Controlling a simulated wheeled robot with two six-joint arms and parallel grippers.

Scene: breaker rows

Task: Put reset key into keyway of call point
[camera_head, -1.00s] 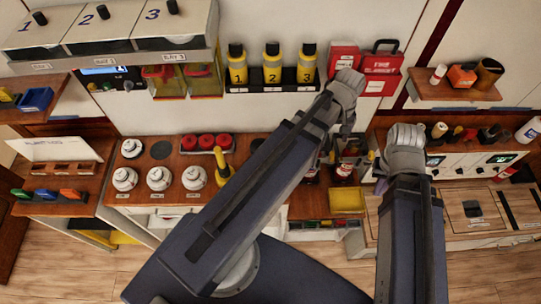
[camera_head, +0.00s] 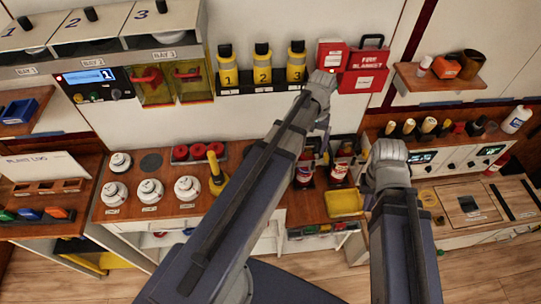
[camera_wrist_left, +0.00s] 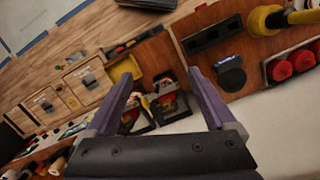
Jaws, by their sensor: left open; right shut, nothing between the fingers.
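A red box (camera_head: 331,56) is on the wall to the left of a fire blanket box (camera_head: 364,72); it may be the call point, but no keyway can be made out. I cannot pick out the reset key in either view. My left gripper (camera_head: 322,150) hangs below its wrist over the bench, partly hidden by the arm. In the left wrist view, my left gripper (camera_wrist_left: 163,75) is open and empty, with two red-labelled bottles (camera_wrist_left: 166,100) seen beyond its fingers. My right gripper (camera_head: 366,174) is shut and empty by the right bench, mostly hidden by its wrist.
Yellow bottles (camera_head: 262,62) stand in a wall rack. White detectors (camera_head: 150,191) and a row of red domes (camera_head: 196,152) sit on the bench. A yellow tray (camera_head: 345,204) lies between my arms. A shelf (camera_head: 450,84) with small items is at the upper right.

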